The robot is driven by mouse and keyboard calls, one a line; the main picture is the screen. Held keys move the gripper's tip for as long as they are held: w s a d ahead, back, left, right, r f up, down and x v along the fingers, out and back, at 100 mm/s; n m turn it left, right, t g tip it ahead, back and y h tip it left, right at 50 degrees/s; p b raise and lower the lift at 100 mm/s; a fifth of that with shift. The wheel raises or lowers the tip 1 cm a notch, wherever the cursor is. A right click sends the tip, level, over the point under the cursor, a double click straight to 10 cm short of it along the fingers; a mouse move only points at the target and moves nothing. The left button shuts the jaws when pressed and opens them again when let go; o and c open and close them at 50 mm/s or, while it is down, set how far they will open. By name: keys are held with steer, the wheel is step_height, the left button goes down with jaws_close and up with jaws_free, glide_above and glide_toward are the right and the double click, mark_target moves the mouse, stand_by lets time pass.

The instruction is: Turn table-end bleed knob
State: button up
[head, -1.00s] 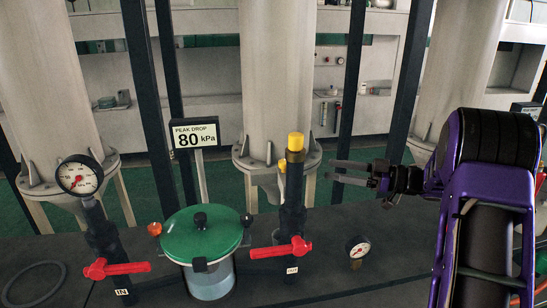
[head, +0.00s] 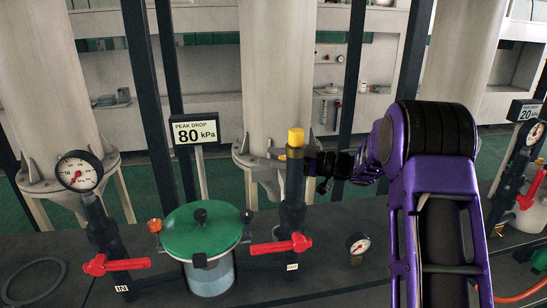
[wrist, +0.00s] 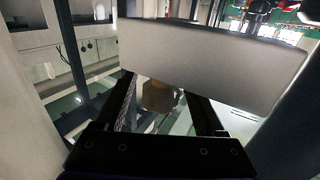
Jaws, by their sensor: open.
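A yellow knob (head: 295,137) tops the dark upright pipe (head: 292,200) marked OUT; it is the likeliest bleed knob, though no label on it says so. My gripper (head: 290,155) is level with the collar just under the yellow cap, coming in from the right. Its fingers are partly hidden by the pipe top. In the wrist view my gripper (wrist: 162,90) has its fingers apart. A brownish faceted piece (wrist: 159,97) shows between them; I cannot tell whether they touch it.
A PEAK DROP sign (head: 195,132) reading 80 kPa stands left of the pipe. A green-lidded pot (head: 202,232), red lever handles (head: 281,246) and gauges (head: 80,171) crowd the dark bench (head: 335,285). A broad grey panel (wrist: 215,60) is close ahead in the wrist view.

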steer(key=shift+a, duration=0.1)
jaws_close()
stand_by(0.3)
steer(key=shift+r+t, duration=0.1)
steer(key=shift+t, duration=0.2)
steer(key=shift+w+d+m+t+h, duration=0.1)
steer(key=shift+w+m+t+h, duration=0.1)
steer(key=shift+m+t+h, duration=0.5)
steer(key=shift+w+d+m+t+h, duration=0.1)
steer(key=shift+w+m+t+h, duration=0.15)
steer(key=shift+m+t, duration=0.75)
jaws_free()
steer(key=shift+s+d, duration=0.1)
